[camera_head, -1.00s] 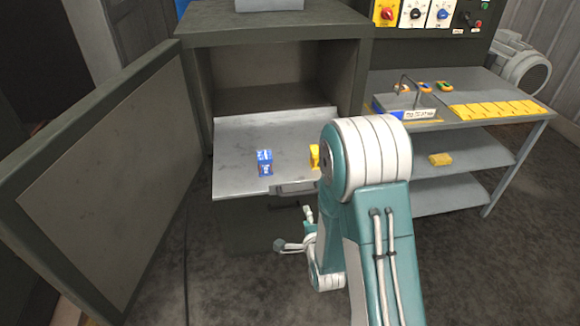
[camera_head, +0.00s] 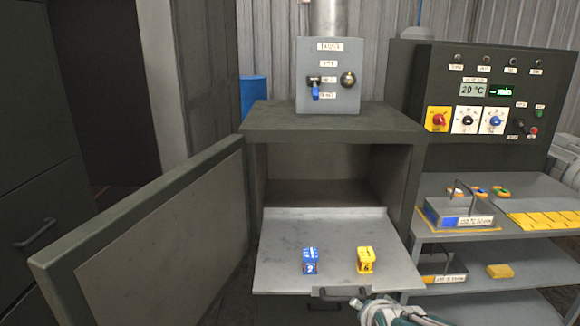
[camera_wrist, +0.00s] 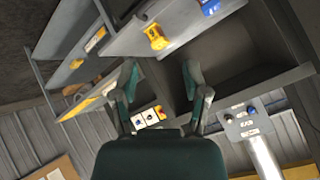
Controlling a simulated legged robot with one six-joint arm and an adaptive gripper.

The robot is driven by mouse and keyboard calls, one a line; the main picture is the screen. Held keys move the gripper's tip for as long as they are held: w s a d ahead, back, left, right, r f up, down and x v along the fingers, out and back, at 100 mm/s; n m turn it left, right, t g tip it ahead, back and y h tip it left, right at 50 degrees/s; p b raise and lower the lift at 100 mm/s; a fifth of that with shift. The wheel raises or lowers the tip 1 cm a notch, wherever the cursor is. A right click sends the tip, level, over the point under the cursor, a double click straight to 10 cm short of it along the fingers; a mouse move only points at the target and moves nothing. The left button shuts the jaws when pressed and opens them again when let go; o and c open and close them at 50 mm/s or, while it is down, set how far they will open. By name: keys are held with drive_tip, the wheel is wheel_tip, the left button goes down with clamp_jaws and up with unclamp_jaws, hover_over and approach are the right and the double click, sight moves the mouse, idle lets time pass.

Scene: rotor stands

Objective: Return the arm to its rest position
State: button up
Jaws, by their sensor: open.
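My gripper (camera_wrist: 160,82) is open and empty in the wrist view, its two teal fingers spread apart. The picture there is upside down, with the cabinet's pulled-out shelf beyond the fingers. In the head view, only the teal-and-white end of my arm shows at the bottom edge, in front of the shelf. A blue block (camera_head: 310,261) and a yellow block (camera_head: 365,261) stand side by side on the metal shelf (camera_head: 330,229), clear of my gripper. The yellow block also shows in the wrist view (camera_wrist: 155,37), with the blue block (camera_wrist: 209,5) at its top edge.
The cabinet door (camera_head: 150,235) stands open at the left. A grey control box (camera_head: 329,103) sits on the cabinet. At the right is a side table (camera_head: 490,232) with a handled box (camera_head: 458,212) and yellow pieces. A knob panel (camera_head: 483,95) rises behind it.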

drive_tip(key=s+r+n+g, duration=0.2)
drive_tip(key=s+r+n, duration=0.1)
drive_tip(key=s, duration=0.5)
drive_tip(key=s+r+n+g, duration=0.2)
drive_tip(key=s+r+n, duration=0.2)
drive_tip(key=s, duration=0.5)
drive_tip(key=shift+s, duration=0.25)
